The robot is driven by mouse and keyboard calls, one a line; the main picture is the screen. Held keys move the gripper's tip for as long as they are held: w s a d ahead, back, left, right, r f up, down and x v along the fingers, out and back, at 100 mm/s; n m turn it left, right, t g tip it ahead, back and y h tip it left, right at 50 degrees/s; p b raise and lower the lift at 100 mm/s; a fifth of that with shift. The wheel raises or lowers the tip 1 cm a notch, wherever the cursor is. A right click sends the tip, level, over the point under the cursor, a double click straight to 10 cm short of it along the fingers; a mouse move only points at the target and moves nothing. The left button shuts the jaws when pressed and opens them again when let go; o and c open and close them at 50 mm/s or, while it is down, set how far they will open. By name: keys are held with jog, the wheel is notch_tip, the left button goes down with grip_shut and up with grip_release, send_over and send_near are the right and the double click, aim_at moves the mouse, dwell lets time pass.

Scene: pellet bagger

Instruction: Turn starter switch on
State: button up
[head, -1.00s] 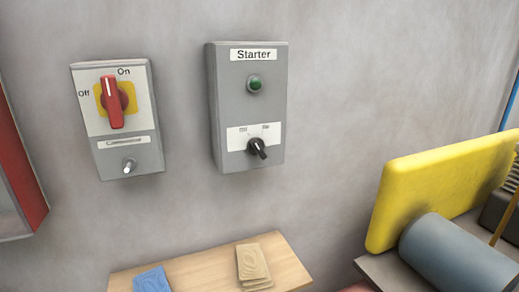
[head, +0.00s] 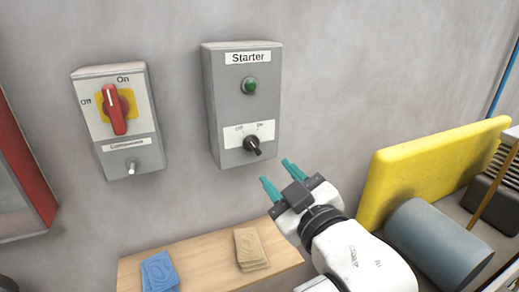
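The grey starter box (head: 226,107) is mounted on the wall, with a "Starter" label at the top and a green button (head: 250,85) below it. My gripper (head: 279,174), with teal fingers, is below and right of the switch. Its fingers are apart with nothing between them, and they do not appear to touch the switch.
A grey box with a red rotary handle (head: 115,110) on yellow is on the wall at left. Below, a wooden shelf (head: 208,263) holds blue packets (head: 158,272) and tan packets (head: 250,248). A yellow panel (head: 425,170) and a grey cylinder (head: 440,245) stand at right.

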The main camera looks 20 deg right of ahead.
aim_at(256, 150)
jog(key=w+p, duration=0.1)
jog(key=w, duration=0.8)
jog(key=shift+w, duration=0.4)
jog(key=shift+c, duration=0.2)
jog(key=shift+f, duration=0.1)
grip_shut()
